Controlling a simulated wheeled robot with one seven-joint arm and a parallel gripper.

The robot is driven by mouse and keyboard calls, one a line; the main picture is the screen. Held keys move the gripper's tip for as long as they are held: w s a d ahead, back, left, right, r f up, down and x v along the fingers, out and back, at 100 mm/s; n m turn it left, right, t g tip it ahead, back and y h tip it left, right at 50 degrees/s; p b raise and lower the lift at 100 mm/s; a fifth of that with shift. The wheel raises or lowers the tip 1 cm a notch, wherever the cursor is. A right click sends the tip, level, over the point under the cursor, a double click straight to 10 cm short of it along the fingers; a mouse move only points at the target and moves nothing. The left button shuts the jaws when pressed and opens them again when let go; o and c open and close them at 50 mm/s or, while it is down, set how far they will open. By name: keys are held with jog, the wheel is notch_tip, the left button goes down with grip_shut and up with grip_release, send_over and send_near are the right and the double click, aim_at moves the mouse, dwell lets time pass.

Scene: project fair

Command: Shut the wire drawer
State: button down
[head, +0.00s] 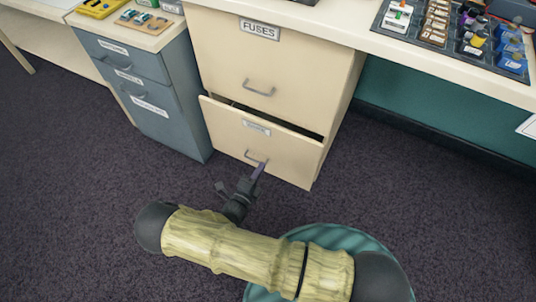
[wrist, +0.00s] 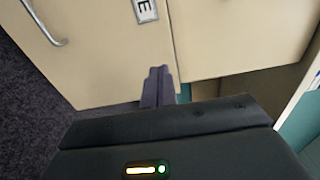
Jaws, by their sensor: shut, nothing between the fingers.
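The wire drawer (head: 262,143) is the lower drawer of the cream cabinet and stands partly open, with a dark gap along its top. Its label (head: 257,128) is too blurred to read in the head view; in the wrist view a label (wrist: 146,10) ending in "E" shows on the cream front. The drawer's bar handle (head: 252,157) is also in the wrist view (wrist: 47,28). My gripper (head: 260,169) is shut and empty, its dark purple fingers pointing at the drawer front. In the wrist view the fingers (wrist: 158,82) are apart from the handle; I cannot tell whether they touch the front.
The fuses drawer (head: 262,60) above is shut. A blue-grey cabinet (head: 148,85) with labelled drawers stands close on the left. A worktop (head: 350,28) with a dark tray of parts (head: 455,40) extends right. The carpet (head: 75,165) is clear at left.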

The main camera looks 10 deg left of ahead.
aim_at(281, 134)
jog(key=b+x, duration=0.3)
jog(key=x, duration=0.9)
jog(key=shift+w+d+f+b, duration=0.1)
jog(key=shift+f+b, duration=0.05)
jog(key=shift+b, duration=0.2)
jog(key=shift+w+d, duration=0.15)
jog(key=shift+w, duration=0.45)
jog(key=shift+w+d+r, duration=0.1)
jog(key=shift+w+r, duration=0.1)
jog(key=p+x, duration=0.2)
jog(key=x, duration=0.2)
jog(key=shift+w+d, duration=0.1)
jog(key=shift+w, duration=0.15)
jog(key=shift+w+r, duration=0.15)
